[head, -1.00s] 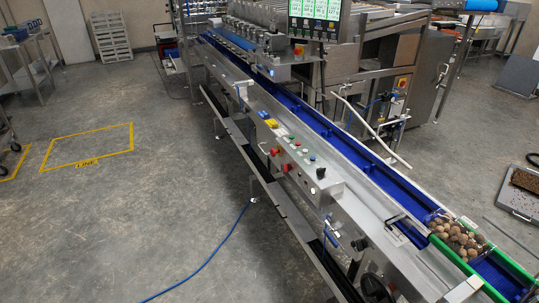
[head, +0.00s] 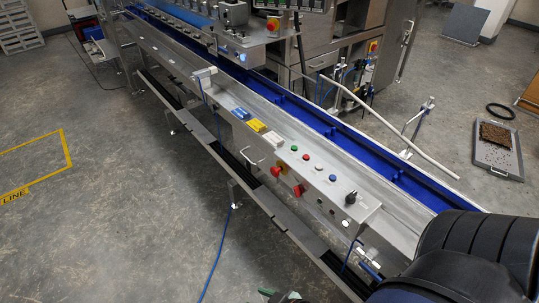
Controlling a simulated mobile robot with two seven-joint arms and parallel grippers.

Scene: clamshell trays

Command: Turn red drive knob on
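The control panel (head: 325,181) is a steel box on the near side of the conveyor. I cannot tell from here which is the drive knob or how either is turned. A black knob (head: 350,198) is at the panel's right end. A large black part of my arm fills the lower right corner. Neither gripper's fingers can be made out, and nothing of mine touches the panel.
The conveyor's blue belt (head: 300,111) runs behind the panel. A bent metal rail (head: 390,130) is beyond the belt. A blue cable (head: 215,255) lies on the floor.

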